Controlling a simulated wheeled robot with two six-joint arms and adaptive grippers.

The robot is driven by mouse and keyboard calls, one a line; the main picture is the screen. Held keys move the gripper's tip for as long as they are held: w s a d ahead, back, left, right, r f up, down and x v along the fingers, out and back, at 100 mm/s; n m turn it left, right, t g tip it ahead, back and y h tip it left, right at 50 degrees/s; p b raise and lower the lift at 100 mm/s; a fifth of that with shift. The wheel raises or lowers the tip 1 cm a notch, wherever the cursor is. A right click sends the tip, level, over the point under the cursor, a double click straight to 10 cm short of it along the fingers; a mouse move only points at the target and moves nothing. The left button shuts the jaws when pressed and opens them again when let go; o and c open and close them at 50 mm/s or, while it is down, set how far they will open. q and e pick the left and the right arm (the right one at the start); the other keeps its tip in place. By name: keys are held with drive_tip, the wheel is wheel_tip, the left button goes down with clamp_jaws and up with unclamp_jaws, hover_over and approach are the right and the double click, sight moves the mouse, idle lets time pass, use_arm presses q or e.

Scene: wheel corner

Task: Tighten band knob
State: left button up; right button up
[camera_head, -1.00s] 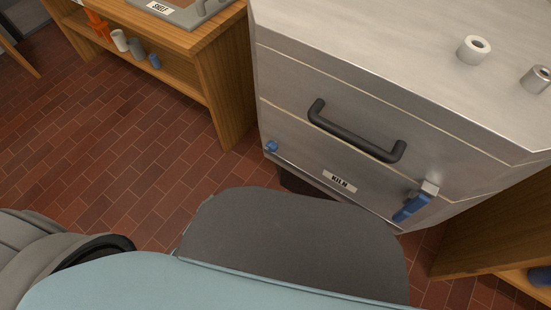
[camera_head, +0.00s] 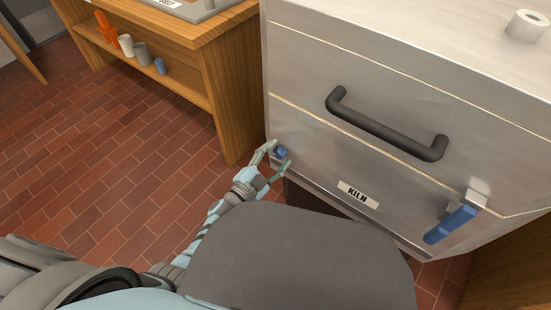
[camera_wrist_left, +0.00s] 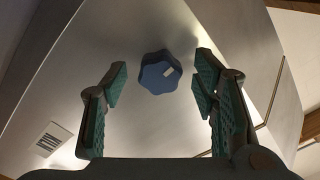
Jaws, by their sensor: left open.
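The blue band knob (camera_head: 281,152) sits on the lower left of the kiln's (camera_head: 345,145) grey metal front. My left gripper (camera_head: 275,160) is at the knob, its open fingers to either side of it in the head view. My right gripper is not in view.
The kiln front also has a black bar handle (camera_head: 385,125), a KILN label (camera_head: 358,194) and a blue lever (camera_head: 452,222) at right. A wooden shelf (camera_head: 228,85) with several small items stands at left. Brick floor (camera_head: 110,170) between is clear.

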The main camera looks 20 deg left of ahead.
use_arm(q)
drive_tip(key=shift+c, duration=0.4)
drive_tip(key=c, duration=1.1)
drive_tip(key=shift+m, duration=0.3)
